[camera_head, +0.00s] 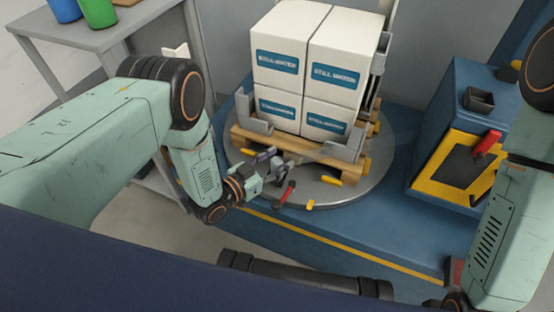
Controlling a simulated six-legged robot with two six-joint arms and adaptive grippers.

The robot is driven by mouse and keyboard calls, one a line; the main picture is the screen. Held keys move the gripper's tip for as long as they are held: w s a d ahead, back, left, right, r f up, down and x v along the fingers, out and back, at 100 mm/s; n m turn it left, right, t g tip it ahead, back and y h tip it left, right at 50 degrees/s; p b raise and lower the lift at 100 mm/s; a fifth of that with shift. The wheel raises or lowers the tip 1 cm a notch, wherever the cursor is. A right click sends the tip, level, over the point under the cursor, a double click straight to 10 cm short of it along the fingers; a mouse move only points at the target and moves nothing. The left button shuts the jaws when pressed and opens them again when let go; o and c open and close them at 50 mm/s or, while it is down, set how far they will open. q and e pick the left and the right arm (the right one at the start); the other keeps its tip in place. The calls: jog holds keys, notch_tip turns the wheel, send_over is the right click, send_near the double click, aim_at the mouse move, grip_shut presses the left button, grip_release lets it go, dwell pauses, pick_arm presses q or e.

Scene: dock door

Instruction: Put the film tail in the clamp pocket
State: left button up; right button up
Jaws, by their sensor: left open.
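My left gripper (284,172) is open at the front edge of the round turntable (352,194), low in front of the wooden pallet (290,150). A red-handled part (287,192) is just below its fingers. White boxes (285,60) with blue labels are stacked on the pallet. I cannot make out the film tail or the clamp pocket for certain; clear film would be hard to see at this size, and my gripper covers part of the pallet front.
A blue cabinet (440,105) with a yellow-framed panel, a red handle (487,142) and a small dark tray (480,99) stands at the right. A grey table (95,38) with green and blue containers is at the upper left. Grey brackets (345,148) flank the boxes.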

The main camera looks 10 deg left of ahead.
pick_arm(q)
jog(key=s+a+n+g+y+p, duration=0.1)
jog(key=s+a+n+g+y, duration=0.1)
jog(key=s, duration=0.9)
jog(key=s+a+r+n+g+y+p, duration=0.1)
jog(key=s+a+g+y, duration=0.3)
jog(key=s, duration=0.8)
jog(key=s+a+r+n+g+y+p, duration=0.1)
jog(key=s+a+n+g+y, duration=0.2)
jog(key=s+g, duration=0.4)
jog(key=s+a+n, duration=0.1)
jog(key=s+a, duration=0.1)
jog(key=s, duration=0.3)
jog(key=shift+s+a+p, duration=0.15)
jog(key=shift+a+p, duration=0.15)
jog(key=shift+a, duration=0.1)
